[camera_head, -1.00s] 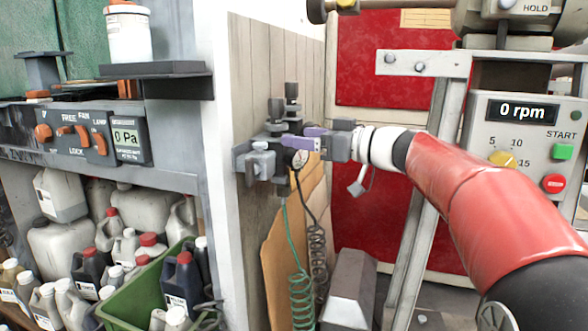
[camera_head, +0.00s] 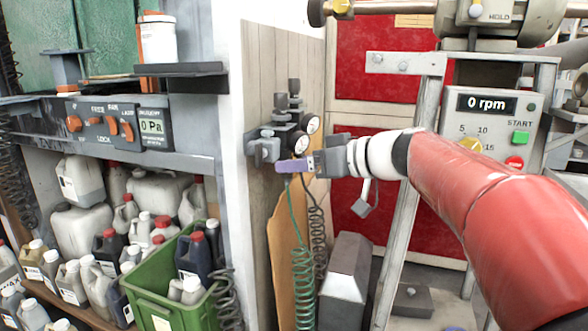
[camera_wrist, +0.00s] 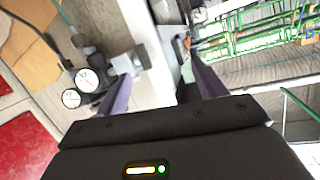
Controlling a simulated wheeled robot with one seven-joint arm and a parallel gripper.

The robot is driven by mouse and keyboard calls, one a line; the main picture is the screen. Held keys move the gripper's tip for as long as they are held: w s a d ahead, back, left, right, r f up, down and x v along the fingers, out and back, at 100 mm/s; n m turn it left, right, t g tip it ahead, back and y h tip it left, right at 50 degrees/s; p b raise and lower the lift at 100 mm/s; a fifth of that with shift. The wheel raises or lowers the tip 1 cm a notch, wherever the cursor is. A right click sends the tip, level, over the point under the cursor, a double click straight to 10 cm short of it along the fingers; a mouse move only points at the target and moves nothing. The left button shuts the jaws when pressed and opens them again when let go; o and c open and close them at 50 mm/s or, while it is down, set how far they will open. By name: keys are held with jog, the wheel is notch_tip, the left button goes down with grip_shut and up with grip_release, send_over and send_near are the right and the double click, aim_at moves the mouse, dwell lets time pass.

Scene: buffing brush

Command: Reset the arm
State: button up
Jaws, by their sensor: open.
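My gripper (camera_head: 281,166) is at the end of my red and white arm, in the middle of the head view. It appears in front of the valves and gauges (camera_head: 297,143) on the wooden panel, and I cannot tell the exact gap. In the wrist view my gripper (camera_wrist: 160,92) shows its two purple fingers spread apart, with nothing between them. The gauges (camera_wrist: 80,88) show to the left of the fingers there.
A green crate (camera_head: 140,293) and several bottles stand at the lower left, under a control panel (camera_head: 105,124). Coiled hoses (camera_head: 303,270) hang below the valves. A machine control box (camera_head: 493,125) reading 0 rpm stands at the right, beside a grey metal frame (camera_head: 412,200).

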jog(key=s+d+f+m+h+p, duration=0.2)
jog(key=s+d+f+m+h, duration=0.1)
jog(key=s, duration=0.6)
jog(key=s+d+f+m+g+h+p, duration=0.1)
jog(key=s+d+f+m+h+p, duration=0.2)
jog(key=s, duration=0.6)
jog(key=s+d+f+m+g+h+p, duration=0.1)
jog(key=s+d+f+m+h+p, duration=0.1)
jog(key=s+d+f+h, duration=0.4)
notch_tip(320, 180, down, 4)
jog(key=s+d+m, duration=0.1)
jog(key=s, duration=0.2)
jog(key=shift+d+m+h, duration=0.25)
jog(key=shift+m+h, duration=0.15)
